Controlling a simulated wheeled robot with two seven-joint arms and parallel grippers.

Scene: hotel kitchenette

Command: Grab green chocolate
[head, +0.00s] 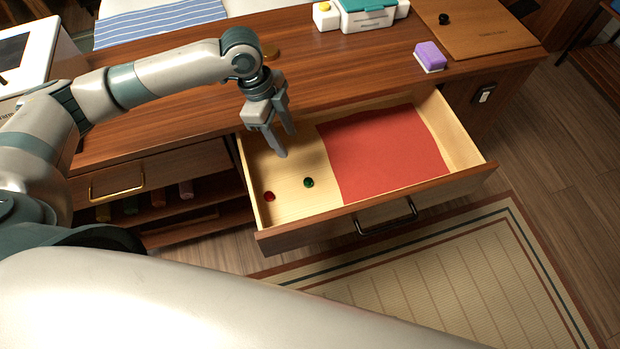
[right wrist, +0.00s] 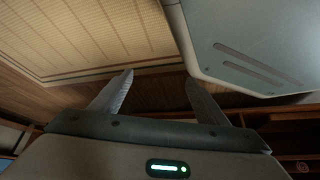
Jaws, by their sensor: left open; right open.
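The green chocolate (head: 308,182) is a small round piece on the bare wooden floor of the open drawer (head: 476,168), left of the red sheet. A red chocolate (head: 268,196) lies to its left, near the drawer's left front corner. My left gripper (head: 284,145) points down over the left part of the drawer, behind the green chocolate and apart from it. Its fingers are open with nothing between them. My right gripper (right wrist: 160,82) shows in the right wrist view, open and empty, with the rug and floor beyond. No chocolate shows in that view.
A red sheet (head: 383,150) covers most of the drawer's right side. On the counter stand a purple-and-white sponge (head: 430,56), a white box with teal lid (head: 368,12) and a wooden board (head: 480,30). A closed drawer with a brass handle (head: 117,182) is at left.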

